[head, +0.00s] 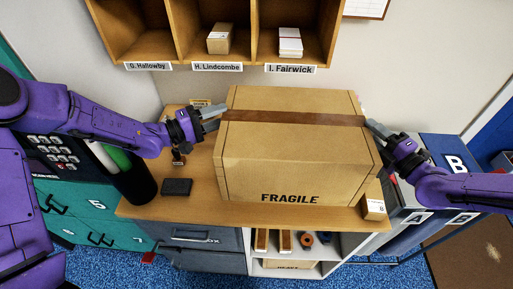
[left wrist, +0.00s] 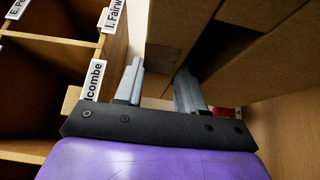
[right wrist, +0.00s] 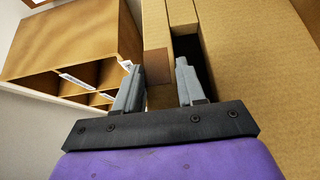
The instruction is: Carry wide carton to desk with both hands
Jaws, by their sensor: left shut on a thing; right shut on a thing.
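The wide carton (head: 290,160), brown with "FRAGILE" on its front and a darker tape strip across its top, is over the wooden desk (head: 150,208). It looks level; I cannot tell whether its base touches the desk. My left gripper (head: 214,118) is shut on the carton's left side, and my right gripper (head: 374,128) on its right side. In the left wrist view the fingers (left wrist: 160,88) straddle a strip of carton wall (left wrist: 178,40) beside a dark slot. The right wrist view shows the fingers (right wrist: 158,85) likewise on the wall (right wrist: 155,40).
Labelled wooden pigeonholes (head: 215,64) hang behind the carton. A dark bottle (head: 128,180) and a black box (head: 177,187) stand left of it. A blue bin marked B (head: 452,150) stands right.

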